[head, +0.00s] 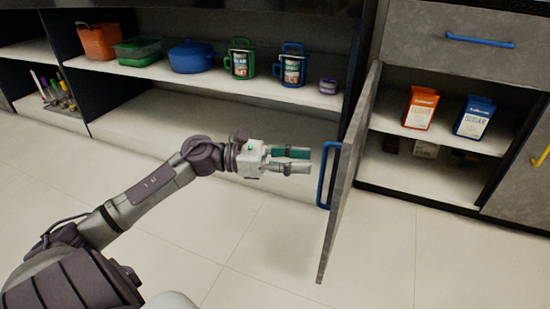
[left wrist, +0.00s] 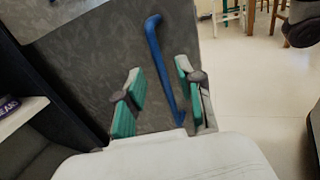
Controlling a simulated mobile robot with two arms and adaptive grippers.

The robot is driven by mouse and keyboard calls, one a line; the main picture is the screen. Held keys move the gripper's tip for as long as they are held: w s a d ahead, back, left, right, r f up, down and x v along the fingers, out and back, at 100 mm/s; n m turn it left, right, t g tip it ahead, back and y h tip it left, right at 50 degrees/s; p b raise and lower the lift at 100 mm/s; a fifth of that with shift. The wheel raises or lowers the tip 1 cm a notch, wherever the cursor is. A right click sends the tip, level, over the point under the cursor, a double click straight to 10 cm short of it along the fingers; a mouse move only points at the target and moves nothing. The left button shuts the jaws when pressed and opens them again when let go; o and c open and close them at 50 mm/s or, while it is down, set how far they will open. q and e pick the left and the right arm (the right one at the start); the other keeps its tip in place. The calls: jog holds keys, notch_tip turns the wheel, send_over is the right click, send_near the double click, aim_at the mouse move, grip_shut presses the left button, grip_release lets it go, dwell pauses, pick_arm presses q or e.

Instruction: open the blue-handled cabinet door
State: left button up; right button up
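The grey cabinet door (head: 345,185) stands swung wide open, seen nearly edge-on in the head view. Its blue handle (head: 323,175) is on the face towards my left gripper (head: 311,160). The gripper is just left of the handle, fingers pointing at it, with a small gap. In the left wrist view the green-padded fingers of the left gripper (left wrist: 160,78) are apart with nothing held. The blue handle (left wrist: 160,65) runs slanted across the door (left wrist: 95,60) and appears between the fingers. My right gripper is not in view.
The opened compartment holds an orange carton (head: 420,108) and a blue carton (head: 474,118). A drawer (head: 420,30) with a blue handle is above. Left shelves hold mugs (head: 240,62), a blue pot (head: 190,57) and bins. The tiled floor (head: 260,240) in front is clear.

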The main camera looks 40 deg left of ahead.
pick_arm(q)
jog(key=v, duration=0.6)
jog(key=shift+s+a, duration=0.15)
jog(key=shift+s, duration=0.05)
